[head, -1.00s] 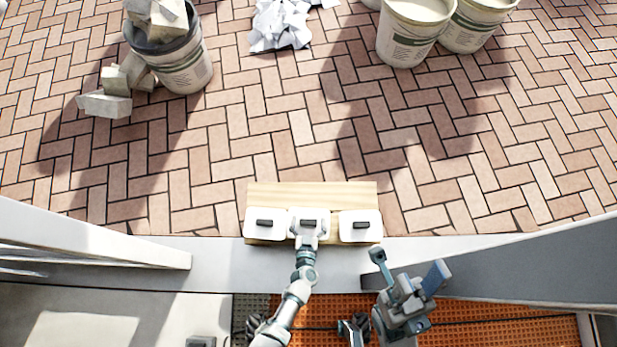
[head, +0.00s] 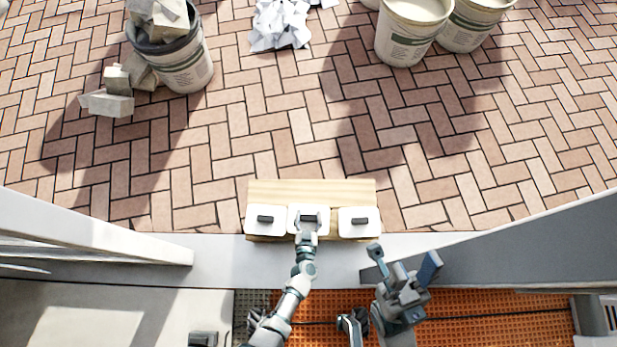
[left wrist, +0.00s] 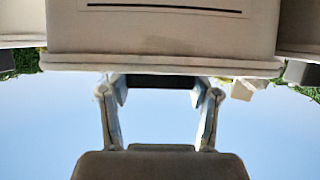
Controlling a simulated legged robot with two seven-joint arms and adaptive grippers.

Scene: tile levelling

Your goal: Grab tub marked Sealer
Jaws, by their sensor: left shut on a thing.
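Three white-lidded tubs with dark handles stand side by side on a wooden board (head: 330,191): left tub (head: 257,229), middle tub (head: 316,213) and right tub (head: 360,231). My left gripper (head: 308,221) is at the middle tub, shut on its dark handle (left wrist: 160,81). In the left wrist view the tub's body (left wrist: 160,35) fills the top, with only the edge of a label showing; no name can be read. The neighbouring tubs show at both sides. My right gripper (head: 403,257) is open and empty, to the right and nearer me.
A bucket of rubble (head: 178,62) with loose blocks (head: 108,103) stands back left. White scraps (head: 280,24) lie at the back, and pale-filled buckets (head: 408,38) stand back right. Grey panels (head: 85,229) flank the threshold. The brick paving behind the board is clear.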

